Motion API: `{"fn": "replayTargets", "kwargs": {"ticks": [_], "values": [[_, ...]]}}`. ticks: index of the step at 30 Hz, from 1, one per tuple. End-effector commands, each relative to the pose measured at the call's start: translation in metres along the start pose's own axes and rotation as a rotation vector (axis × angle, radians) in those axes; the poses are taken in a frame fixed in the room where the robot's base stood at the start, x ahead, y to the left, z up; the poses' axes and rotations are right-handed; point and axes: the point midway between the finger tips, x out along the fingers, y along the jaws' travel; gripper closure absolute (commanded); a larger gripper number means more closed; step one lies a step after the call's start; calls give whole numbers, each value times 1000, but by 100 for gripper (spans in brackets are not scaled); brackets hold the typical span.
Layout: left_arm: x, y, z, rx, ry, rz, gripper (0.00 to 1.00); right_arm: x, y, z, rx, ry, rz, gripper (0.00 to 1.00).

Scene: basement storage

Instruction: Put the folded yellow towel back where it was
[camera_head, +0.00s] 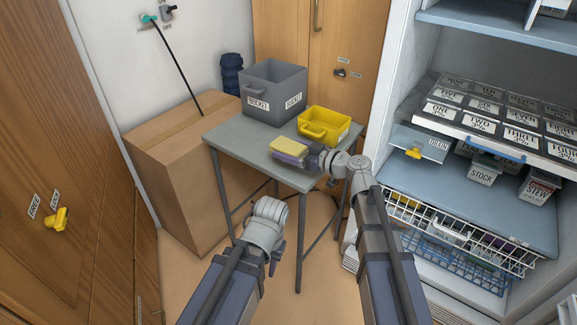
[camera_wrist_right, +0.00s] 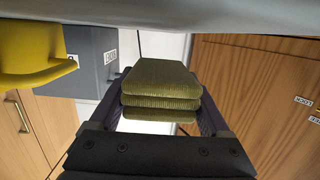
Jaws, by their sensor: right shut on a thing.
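The folded yellow towel (camera_head: 288,146) is at the front of the grey table (camera_head: 238,139) in the head view. My right gripper (camera_head: 287,155) is shut on it. In the right wrist view the towel (camera_wrist_right: 163,88) shows as a stack of ribbed, olive-yellow folds between the two dark fingers. I cannot tell whether it rests on the tabletop or is just above it. My left arm (camera_head: 262,225) is bent low in front of the table, and its fingers are not clearly visible.
A grey bucket (camera_head: 272,90) and a yellow basket (camera_head: 324,125) stand behind the towel. A cardboard box (camera_head: 165,165) is left of the table. At right, an open cabinet holds labelled boxes (camera_head: 477,122), a blue shelf (camera_head: 490,205) and a wire basket (camera_head: 460,245). The table's left front is clear.

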Motion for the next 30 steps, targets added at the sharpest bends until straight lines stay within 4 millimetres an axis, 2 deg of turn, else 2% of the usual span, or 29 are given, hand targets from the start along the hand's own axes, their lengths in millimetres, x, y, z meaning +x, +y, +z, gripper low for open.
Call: {"fn": "replayTargets", "kwargs": {"ticks": [5,13,27,28,30], "values": [[5,0,0,0,0,-1,67,1,0,5,0,0,0,86],[36,3,-2,3,1,-3,67,6,0,36,0,0,0,86],[41,4,-3,5,1,-3,67,6,0,41,0,0,0,86],[39,4,-3,5,1,-3,67,6,0,39,0,0,0,16],[39,3,-3,5,1,-3,67,6,0,39,0,0,0,8]]}}
